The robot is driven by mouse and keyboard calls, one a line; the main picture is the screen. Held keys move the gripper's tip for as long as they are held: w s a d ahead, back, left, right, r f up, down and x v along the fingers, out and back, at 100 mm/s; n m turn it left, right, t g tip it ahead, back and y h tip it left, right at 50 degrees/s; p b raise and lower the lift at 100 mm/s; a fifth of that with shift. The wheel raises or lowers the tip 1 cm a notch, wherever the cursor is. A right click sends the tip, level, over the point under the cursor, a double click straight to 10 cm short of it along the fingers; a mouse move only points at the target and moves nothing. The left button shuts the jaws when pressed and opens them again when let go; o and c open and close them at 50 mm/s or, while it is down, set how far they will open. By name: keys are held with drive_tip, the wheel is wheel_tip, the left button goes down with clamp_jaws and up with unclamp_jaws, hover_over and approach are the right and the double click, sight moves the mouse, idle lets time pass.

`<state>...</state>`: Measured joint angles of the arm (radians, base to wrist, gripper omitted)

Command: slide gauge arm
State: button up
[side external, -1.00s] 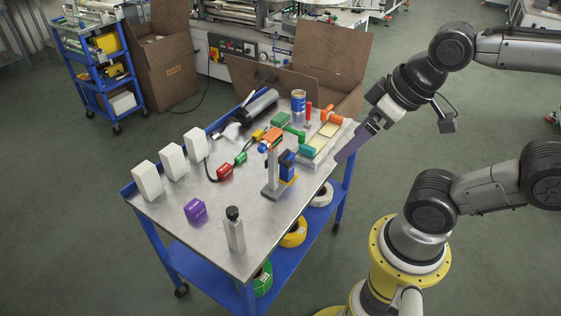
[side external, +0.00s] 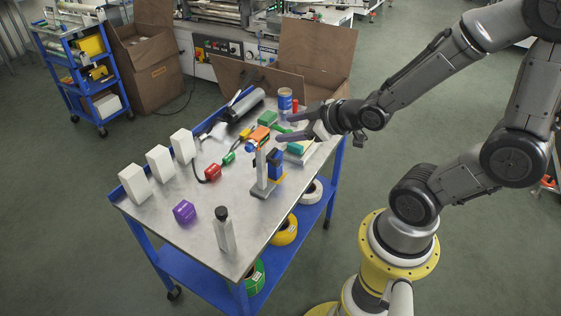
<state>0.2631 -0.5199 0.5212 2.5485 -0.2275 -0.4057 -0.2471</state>
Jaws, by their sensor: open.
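A small grey upright stand (side external: 261,172), which looks like the gauge, stands near the right edge of the metal table. A blue block (side external: 275,163) with yellow beneath it is at its right side. An orange part (side external: 259,134) with a blue end shows at or just behind its top; I cannot tell whether they are joined. I cannot clearly make out which part is the gauge arm. My gripper (side external: 283,127) reaches in from the right above the table, fingers spread and pointing left, empty. Its fingertips appear close to the orange part; contact cannot be told. It partly hides the items behind.
The metal table (side external: 190,240) also holds a grey bottle (side external: 224,232), a purple block (side external: 184,211), three white boxes (side external: 160,163), a red part (side external: 213,173) and a blue can (side external: 285,98). Tape rolls (side external: 284,230) lie on the shelf below. The front middle is fairly clear.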

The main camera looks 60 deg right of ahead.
drive_tip(key=m+g, duration=0.1)
drive_tip(key=g, duration=0.1)
approach(278, 162)
drive_tip(key=a+v, duration=0.1)
drive_tip(key=v, duration=0.4)
drive_tip(key=shift+m, duration=0.3)
drive_tip(key=shift+d+x, duration=0.15)
drive_tip(key=shift+x, duration=2.15)
drive_tip(key=shift+d+x, duration=0.15)
drive_tip(key=shift+x, duration=2.15)
drive_tip(key=shift+d+x, duration=0.2)
drive_tip(key=shift+x, duration=2.1)
drive_tip(key=shift+h, duration=0.3)
clamp_jaws()
